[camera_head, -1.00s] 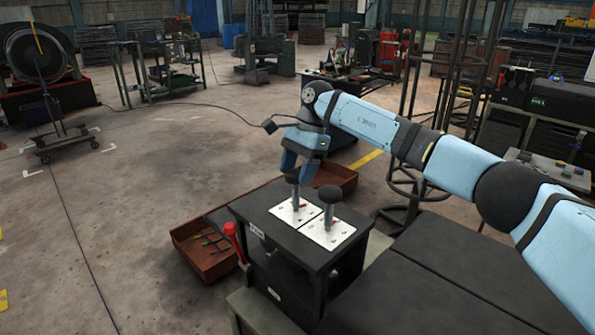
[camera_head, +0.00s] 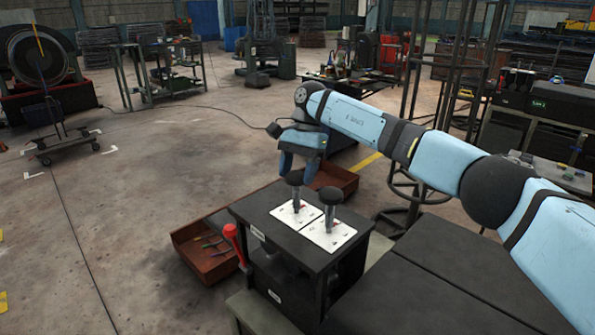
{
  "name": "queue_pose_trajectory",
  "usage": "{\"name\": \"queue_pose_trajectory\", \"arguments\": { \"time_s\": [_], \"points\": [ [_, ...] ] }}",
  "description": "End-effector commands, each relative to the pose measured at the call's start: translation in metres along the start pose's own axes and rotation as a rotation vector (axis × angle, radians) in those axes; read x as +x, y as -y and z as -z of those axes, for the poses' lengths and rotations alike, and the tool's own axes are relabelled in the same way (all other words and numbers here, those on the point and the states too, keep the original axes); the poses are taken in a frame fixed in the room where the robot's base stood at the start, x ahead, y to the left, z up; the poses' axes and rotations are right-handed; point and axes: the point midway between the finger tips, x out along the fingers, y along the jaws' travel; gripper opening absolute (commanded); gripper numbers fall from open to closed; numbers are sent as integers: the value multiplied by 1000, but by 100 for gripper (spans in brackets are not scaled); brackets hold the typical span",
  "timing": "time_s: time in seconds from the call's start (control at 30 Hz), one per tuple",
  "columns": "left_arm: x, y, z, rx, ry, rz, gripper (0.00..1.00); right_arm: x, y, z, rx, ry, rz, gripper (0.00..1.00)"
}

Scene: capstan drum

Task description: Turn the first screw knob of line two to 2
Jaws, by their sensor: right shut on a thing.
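The left knob (camera_head: 294,179) is on the left plate (camera_head: 284,213). The right knob (camera_head: 330,197) is on the right plate (camera_head: 340,237). My right gripper (camera_head: 297,171) reaches down from above and is shut on the head of the left knob, partly hiding it. The right knob is free. The dial figures and the label on the stand's front are too small to read. My left gripper is out of view.
A red-handled tool (camera_head: 235,243) stands at the stand's left side. A rusty tray (camera_head: 207,270) with small tools lies on the left, and another rusty tray (camera_head: 337,176) lies behind. A dark flat surface (camera_head: 440,285) fills the front right. The floor at left is open.

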Motion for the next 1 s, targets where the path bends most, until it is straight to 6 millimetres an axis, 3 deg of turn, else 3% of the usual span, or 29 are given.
{"name": "queue_pose_trajectory", "arguments": {
  "time_s": [0.07, 0.1, 0.2, 0.57, 0.73, 1.0],
  "points": [
    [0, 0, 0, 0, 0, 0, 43, 1, 0, 0, 1, -1, -1, 31],
    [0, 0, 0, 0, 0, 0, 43, 1, 0, 0, 1, 0, -1, 59],
    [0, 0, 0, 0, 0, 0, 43, 1, 0, 0, 1, 0, -1, 80],
    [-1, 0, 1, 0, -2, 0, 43, -6, 0, 0, 2, -1, 0, 80],
    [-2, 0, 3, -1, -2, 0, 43, -33, 0, -1, 3, -2, 2, 80],
    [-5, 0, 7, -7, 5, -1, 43, -98, 1, -1, 4, -1, 1, 80]
  ]
}}
